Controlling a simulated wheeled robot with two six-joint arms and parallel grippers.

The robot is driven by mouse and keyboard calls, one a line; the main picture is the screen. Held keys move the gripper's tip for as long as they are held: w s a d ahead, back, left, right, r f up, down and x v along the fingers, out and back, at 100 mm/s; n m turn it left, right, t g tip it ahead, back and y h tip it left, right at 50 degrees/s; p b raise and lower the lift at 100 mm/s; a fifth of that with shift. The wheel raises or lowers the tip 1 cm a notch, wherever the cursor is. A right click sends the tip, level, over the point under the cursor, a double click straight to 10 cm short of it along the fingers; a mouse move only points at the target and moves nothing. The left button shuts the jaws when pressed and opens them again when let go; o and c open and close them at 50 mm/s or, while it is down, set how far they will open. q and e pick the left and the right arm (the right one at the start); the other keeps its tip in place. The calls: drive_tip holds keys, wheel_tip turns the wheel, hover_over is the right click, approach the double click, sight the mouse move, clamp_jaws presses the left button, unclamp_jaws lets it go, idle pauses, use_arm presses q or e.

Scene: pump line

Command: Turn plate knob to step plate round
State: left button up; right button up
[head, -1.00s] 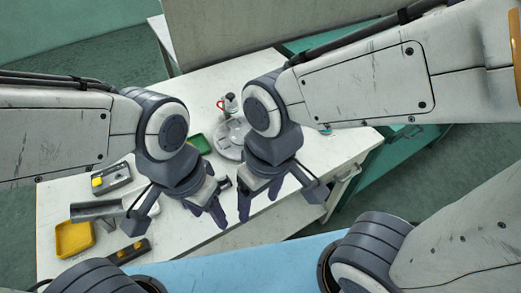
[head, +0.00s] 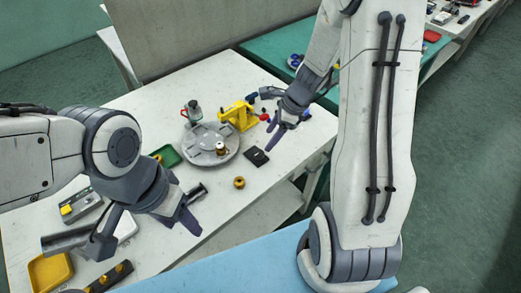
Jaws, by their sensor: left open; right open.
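The round grey plate (head: 203,155) lies on the white table, with a small brass and white piece (head: 220,148) standing on it, right of its middle. I cannot make out for sure which part is the plate knob. My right gripper (head: 281,132) is open and empty, to the right of the plate and beside the yellow fixture (head: 238,116). It is apart from the plate. My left gripper (head: 184,217) is open over the table's front left part, nearer to me than the plate. Its fingers partly overlap in the view.
A bottle with a red part (head: 193,112) stands behind the plate. A black pad (head: 256,156), a brass ring (head: 239,183) and a dark cylinder (head: 196,190) lie in front. A green tray (head: 168,155) is left, a yellow tray (head: 50,271) front left.

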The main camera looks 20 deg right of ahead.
sight(259, 152)
drive_tip(key=b+x, duration=0.1)
drive_tip(key=x, duration=0.7)
drive_tip(key=shift+s+b, duration=0.1)
drive_tip(key=shift+b, duration=0.3)
drive_tip(key=shift+c, duration=0.3)
clamp_jaws()
